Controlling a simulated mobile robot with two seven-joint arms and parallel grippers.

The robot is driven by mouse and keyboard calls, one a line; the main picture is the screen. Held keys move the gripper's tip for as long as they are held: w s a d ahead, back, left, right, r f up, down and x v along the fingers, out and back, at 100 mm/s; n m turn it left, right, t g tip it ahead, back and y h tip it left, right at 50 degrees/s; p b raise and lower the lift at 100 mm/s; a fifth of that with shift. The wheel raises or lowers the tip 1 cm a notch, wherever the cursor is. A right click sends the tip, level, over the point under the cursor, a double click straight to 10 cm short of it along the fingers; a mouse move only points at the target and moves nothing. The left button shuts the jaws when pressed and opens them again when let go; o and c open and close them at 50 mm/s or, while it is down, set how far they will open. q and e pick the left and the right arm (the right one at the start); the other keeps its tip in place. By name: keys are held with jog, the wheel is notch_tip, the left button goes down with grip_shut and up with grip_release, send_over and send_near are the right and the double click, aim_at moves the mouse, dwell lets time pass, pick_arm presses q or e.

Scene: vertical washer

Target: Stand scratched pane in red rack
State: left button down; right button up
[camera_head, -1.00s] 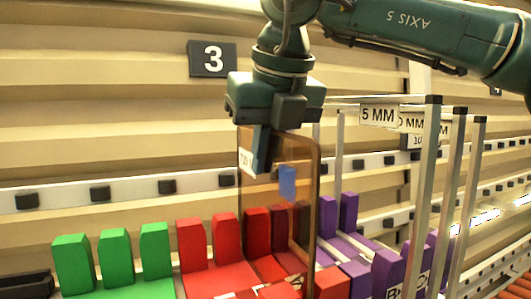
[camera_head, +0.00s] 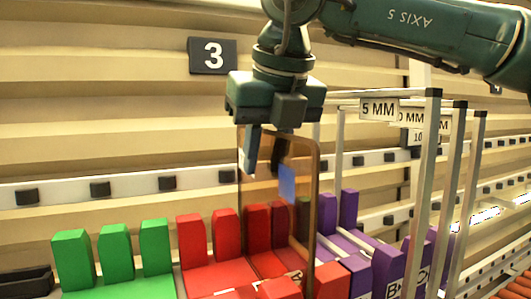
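The scratched pane (camera_head: 268,199), a brown-tinted sheet with a darker rim and a blue patch, stands upright in the red rack (camera_head: 222,277). Its lower part is among the red blocks, and red shows through it. My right gripper (camera_head: 262,166) points down at the pane's top edge. Its two fingers are apart, one on each side of the top edge, and it appears to have let go. The pane's bottom edge is partly hidden by the front red blocks. My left gripper is not in view.
A green rack (camera_head: 115,285) is left of the red one, and a purple rack (camera_head: 388,270) is right. Metal frames with a "5 MM" label (camera_head: 379,110) rise at the right, close to the pane. A "3" sign (camera_head: 212,56) hangs on the back wall.

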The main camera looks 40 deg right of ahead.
aim_at(270, 131)
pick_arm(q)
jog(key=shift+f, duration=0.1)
pick_arm(e)
jog(key=shift+o, duration=0.3)
jog(key=shift+f, duration=0.15)
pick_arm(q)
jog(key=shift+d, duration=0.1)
pick_arm(e)
jog(key=v, duration=0.3)
jog(key=shift+r, duration=0.3)
jog(key=p+v, duration=0.1)
jog(key=v, duration=0.7)
jog(key=shift+s+a+r, duration=0.1)
jog(key=shift+s+r, duration=0.05)
jog(key=shift+r, duration=0.15)
jog(key=shift+s+r, duration=0.1)
jog(key=shift+r, duration=0.2)
jog(key=shift+s+r, duration=0.15)
jog(key=shift+r, duration=0.05)
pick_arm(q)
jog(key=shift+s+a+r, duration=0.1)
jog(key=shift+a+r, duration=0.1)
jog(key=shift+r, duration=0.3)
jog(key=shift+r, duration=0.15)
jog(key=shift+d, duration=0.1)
